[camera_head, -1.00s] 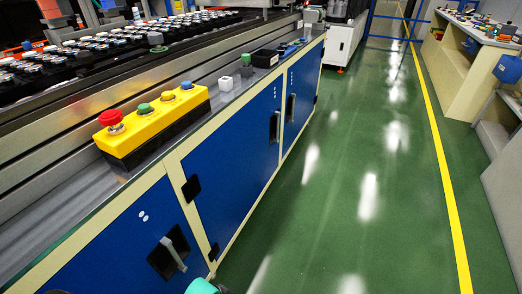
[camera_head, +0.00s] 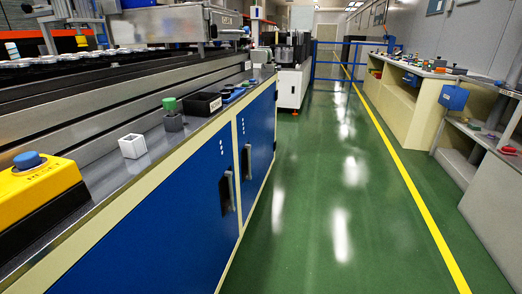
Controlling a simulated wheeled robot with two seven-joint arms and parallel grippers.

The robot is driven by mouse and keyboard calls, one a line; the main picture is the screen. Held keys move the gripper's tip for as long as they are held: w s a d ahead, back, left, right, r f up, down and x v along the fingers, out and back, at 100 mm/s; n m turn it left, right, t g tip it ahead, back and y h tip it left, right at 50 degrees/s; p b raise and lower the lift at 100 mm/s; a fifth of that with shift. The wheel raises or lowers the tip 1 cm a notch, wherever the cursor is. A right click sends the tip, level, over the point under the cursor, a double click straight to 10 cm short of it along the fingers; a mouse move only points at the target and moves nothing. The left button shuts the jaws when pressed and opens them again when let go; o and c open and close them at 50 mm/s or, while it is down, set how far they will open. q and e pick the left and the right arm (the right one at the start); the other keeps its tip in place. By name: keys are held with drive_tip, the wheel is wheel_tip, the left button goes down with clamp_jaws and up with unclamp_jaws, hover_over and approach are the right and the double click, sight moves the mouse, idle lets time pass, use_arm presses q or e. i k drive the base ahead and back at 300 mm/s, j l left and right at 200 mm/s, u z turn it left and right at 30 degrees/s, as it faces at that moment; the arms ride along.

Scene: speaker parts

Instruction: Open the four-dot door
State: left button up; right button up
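Two blue cabinet doors show under the counter on the left, and both look shut. The nearer, wide door (camera_head: 165,215) has a few small white dots at its upper right and a dark handle (camera_head: 227,192) by its right edge. The farther, narrower door (camera_head: 260,140) has a short column of white dots (camera_head: 241,126) near its upper left, too small to count surely, and a dark handle (camera_head: 247,162) at its left side. Neither of my grippers is in view.
On the counter stand a yellow button box (camera_head: 38,190), a white cube-shaped holder (camera_head: 132,146), a green-topped grey block (camera_head: 172,115) and a black bin (camera_head: 202,104). The green floor (camera_head: 310,220) is clear. Shelving (camera_head: 415,100) lines the right.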

sight(256, 123)
drive_tip(key=i+l+u, duration=0.15)
drive_tip(key=i+l, duration=0.25)
drive_tip(key=i+l+u, duration=0.1)
drive_tip(key=i+l, duration=0.3)
drive_tip(key=l, duration=0.25)
